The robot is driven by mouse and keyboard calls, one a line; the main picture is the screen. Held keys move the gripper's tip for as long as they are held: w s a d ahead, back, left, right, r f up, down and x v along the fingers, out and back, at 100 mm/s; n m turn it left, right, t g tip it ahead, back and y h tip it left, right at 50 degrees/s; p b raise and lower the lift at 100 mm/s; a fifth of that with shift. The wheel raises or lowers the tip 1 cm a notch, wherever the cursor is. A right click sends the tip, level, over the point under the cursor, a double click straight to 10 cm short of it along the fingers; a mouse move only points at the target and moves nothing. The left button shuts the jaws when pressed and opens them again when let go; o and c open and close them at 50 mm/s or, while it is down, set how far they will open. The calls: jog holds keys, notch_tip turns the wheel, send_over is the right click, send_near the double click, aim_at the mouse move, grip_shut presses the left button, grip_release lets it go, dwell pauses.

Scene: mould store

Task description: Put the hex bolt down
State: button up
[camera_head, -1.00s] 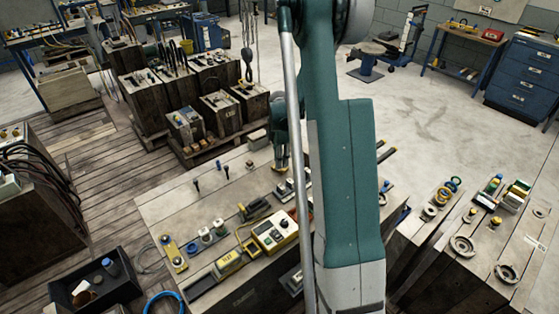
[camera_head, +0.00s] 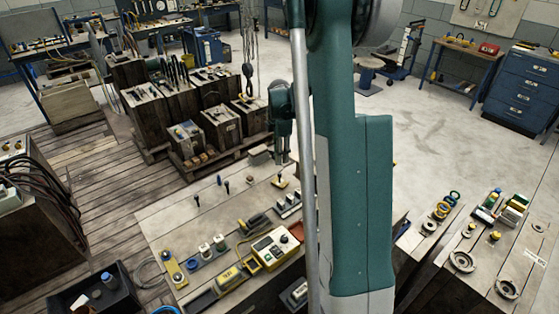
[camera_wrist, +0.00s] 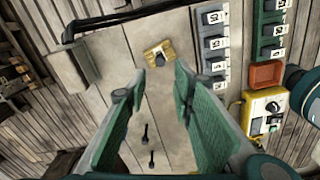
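My gripper (camera_wrist: 160,85) is open in the wrist view, with nothing between its fingers. In the head view my gripper (camera_head: 282,157) hangs above the back of the worktable, partly behind my arm. A small yellow block (camera_wrist: 163,48) with a dark piece on it sits on the table beyond the fingertips; it also shows below my gripper in the head view (camera_head: 282,183). I cannot tell whether that dark piece is the hex bolt. Two dark, bolt-like pins (camera_wrist: 147,132) stand on the table nearer the wrist; they also show in the head view (camera_head: 226,187).
A yellow meter box (camera_wrist: 262,112), a red tray (camera_wrist: 266,75) and a row of switch-like blocks (camera_wrist: 214,42) lie to the right in the wrist view. A black bin (camera_head: 98,295) stands at the lower left in the head view. Bare tabletop surrounds the pins.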

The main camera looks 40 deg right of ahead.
jog(key=shift+r, duration=0.25)
dwell(0.5)
jog(key=s+a+r+m+t, duration=0.1)
jog(key=s+a+r+m, duration=0.25)
jog(key=a+r, duration=0.55)
jog(key=s+a+r+m+t, duration=0.25)
jog(key=s+a+r, duration=0.25)
jog(key=a+r, duration=0.5)
jog(key=s+a+m+t, duration=0.3)
jog(key=s+a+m, duration=0.6)
jog(key=s+a, duration=1)
jog(key=shift+s+a+r+t, duration=0.35)
jog(key=shift+a, duration=0.1)
dwell(0.3)
